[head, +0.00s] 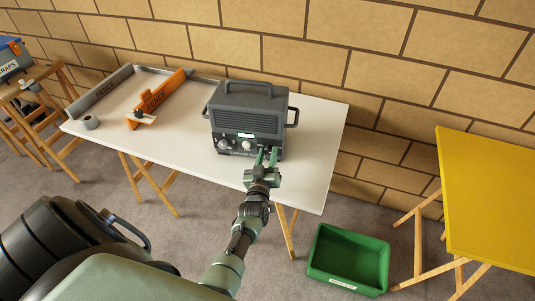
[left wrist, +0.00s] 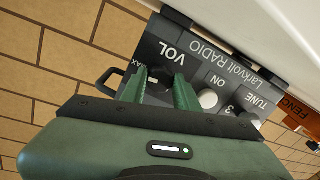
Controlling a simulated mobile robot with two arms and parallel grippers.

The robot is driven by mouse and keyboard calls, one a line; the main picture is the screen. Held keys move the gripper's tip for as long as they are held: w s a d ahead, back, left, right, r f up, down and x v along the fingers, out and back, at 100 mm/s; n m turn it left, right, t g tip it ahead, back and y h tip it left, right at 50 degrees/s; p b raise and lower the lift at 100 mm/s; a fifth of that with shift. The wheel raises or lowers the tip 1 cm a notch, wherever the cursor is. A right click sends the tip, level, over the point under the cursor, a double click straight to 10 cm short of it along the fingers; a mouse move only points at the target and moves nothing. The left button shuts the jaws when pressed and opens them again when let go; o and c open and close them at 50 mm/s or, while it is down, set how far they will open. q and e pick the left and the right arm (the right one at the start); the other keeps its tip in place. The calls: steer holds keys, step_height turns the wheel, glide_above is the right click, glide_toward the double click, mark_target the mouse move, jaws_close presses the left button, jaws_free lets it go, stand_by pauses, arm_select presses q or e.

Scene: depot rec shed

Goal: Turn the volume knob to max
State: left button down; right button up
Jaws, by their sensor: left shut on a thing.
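The dark grey radio (head: 247,108) stands upright on the white table, its front panel facing me. In the left wrist view its panel (left wrist: 215,62) reads Larkvolt RADIO, with labels VOL, ON and TUNE. My left gripper (head: 267,155) is at the right end of the panel. In the left wrist view its green fingers (left wrist: 166,88) are shut on the volume knob (left wrist: 160,76) under VOL. The fingers hide much of the knob, and I cannot tell where it points. My right gripper is not in view.
A green crate (head: 348,262) is on the floor; a yellow table (head: 490,200) is at right. A brick wall (head: 380,60) stands behind.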

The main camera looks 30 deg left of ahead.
arm_select(q)
steer(key=shift+f+m, duration=0.1)
steer(key=shift+m, duration=0.7)
steer(key=c, duration=1.1)
jaws_free()
steer(key=shift+o, duration=0.2)
steer(key=shift+s, duration=0.1)
steer(key=shift+s+d+p, duration=0.2)
steer(key=shift+s+p, duration=0.15)
steer(key=shift+p, duration=0.1)
steer(key=p+v, duration=0.2)
steer(key=v, duration=0.3)
steer(key=shift+s+d+p, duration=0.1)
steer(key=shift+s+p, duration=0.2)
steer(key=shift+p, duration=0.05)
steer(key=shift+s+d, duration=0.25)
steer(key=shift+s, duration=0.3)
